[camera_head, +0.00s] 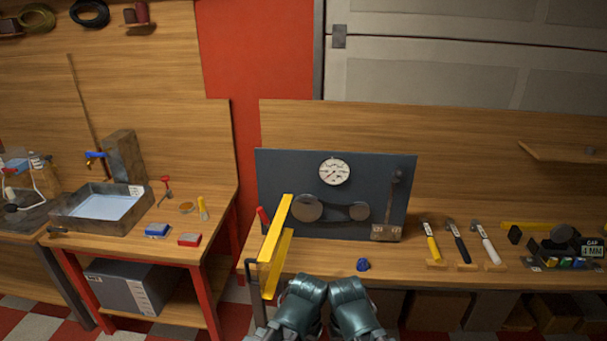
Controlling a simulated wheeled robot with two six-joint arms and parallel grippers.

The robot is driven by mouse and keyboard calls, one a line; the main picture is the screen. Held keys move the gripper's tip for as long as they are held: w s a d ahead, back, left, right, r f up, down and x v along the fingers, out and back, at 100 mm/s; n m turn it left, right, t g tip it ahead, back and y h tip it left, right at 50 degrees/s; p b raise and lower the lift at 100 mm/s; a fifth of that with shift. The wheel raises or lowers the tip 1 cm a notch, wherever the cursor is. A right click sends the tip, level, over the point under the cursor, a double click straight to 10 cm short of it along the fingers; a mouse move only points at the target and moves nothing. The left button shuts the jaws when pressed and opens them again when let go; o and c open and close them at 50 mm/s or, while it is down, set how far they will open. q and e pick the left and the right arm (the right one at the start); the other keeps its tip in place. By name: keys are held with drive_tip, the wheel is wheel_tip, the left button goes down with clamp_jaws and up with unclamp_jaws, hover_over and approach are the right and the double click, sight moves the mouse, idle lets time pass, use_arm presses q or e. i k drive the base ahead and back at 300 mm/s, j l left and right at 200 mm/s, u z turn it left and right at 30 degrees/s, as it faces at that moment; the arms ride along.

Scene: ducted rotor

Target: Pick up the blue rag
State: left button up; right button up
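A small crumpled dark-blue piece, which looks like the blue rag (363,265), lies on the wooden workbench (400,272) near its front edge, right of the picture's middle. Two teal rounded parts of my own arms show at the bottom centre, side by side, just in front of the bench edge and below the rag. They appear apart from it. No gripper fingers can be made out on either arm, and nothing is seen held.
A yellow bracket (275,245) stands upright left of the rag. Behind is a dark panel (290,175) with a gauge (334,171). Several hammers (457,240) lie to the right. The left bench holds a metal tray (65,215) and a blue block (157,230). Bench space around the rag is clear.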

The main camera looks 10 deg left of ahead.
sight(362, 266)
drive_tip(key=j+z, duration=0.25)
drive_tip(key=j, duration=0.75)
drive_tip(key=j+z, duration=0.25)
drive_tip(key=j, duration=0.75)
drive_tip(key=k, duration=0.05)
